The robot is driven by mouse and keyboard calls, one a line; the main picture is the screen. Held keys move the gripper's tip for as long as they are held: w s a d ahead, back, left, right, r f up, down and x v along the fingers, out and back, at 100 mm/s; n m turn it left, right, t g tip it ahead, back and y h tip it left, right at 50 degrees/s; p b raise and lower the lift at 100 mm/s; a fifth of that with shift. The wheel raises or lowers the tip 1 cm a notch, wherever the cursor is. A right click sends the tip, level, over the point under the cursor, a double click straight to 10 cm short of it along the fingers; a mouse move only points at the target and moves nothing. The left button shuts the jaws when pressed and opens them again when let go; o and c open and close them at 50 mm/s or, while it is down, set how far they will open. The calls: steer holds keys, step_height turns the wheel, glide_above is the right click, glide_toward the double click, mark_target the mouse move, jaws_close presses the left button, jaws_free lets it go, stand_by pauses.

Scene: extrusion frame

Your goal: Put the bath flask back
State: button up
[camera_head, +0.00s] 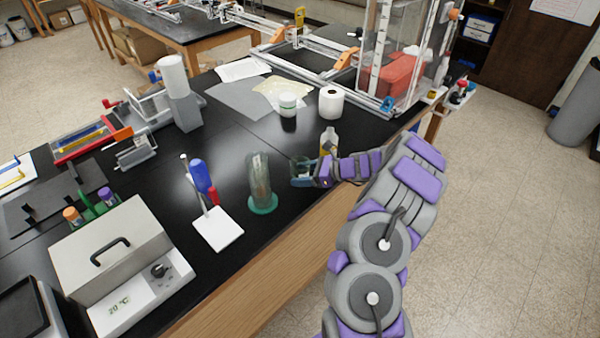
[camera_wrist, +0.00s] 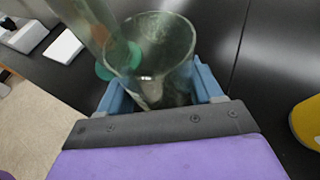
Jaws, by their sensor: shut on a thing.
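My gripper (camera_head: 303,172) is low over the black bench, near its front edge. In the wrist view its blue fingers (camera_wrist: 160,92) are shut on a clear glass flask (camera_wrist: 160,50) with a wide open rim. The flask's lower part is hidden by the gripper, so I cannot tell whether it touches the bench. In the head view the flask is small and mostly covered by the fingers. The water bath (camera_head: 120,255), a grey-white box with a black-handled lid and a 20 °C display, stands at the front left. Its lid looks closed.
A tall glass cylinder (camera_head: 259,180) on a green base stands just left of my gripper. Further left is a white stand (camera_head: 217,228) with blue and red tools. A yellow-labelled bottle (camera_head: 328,140), paper roll (camera_head: 331,103) and white-lidded jar (camera_head: 288,104) stand behind.

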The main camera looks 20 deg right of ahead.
mark_target(300, 165)
steer(key=w, duration=0.3)
steer(key=w+d, duration=0.1)
steer(key=shift+w+d+f+b, duration=0.1)
steer(key=shift+w+f+b, duration=0.15)
steer(key=shift+w+b, duration=0.05)
steer(key=shift+w+d, duration=0.3)
steer(key=shift+d, duration=0.25)
steer(key=shift+w+f, duration=0.1)
steer(key=shift+f, duration=0.2)
steer(key=f, duration=0.1)
steer(key=f+b, duration=0.1)
steer(key=shift+a+f, duration=0.35)
steer(key=shift+a, duration=0.05)
steer(key=shift+a+f, duration=0.15)
steer(key=shift+a, duration=0.05)
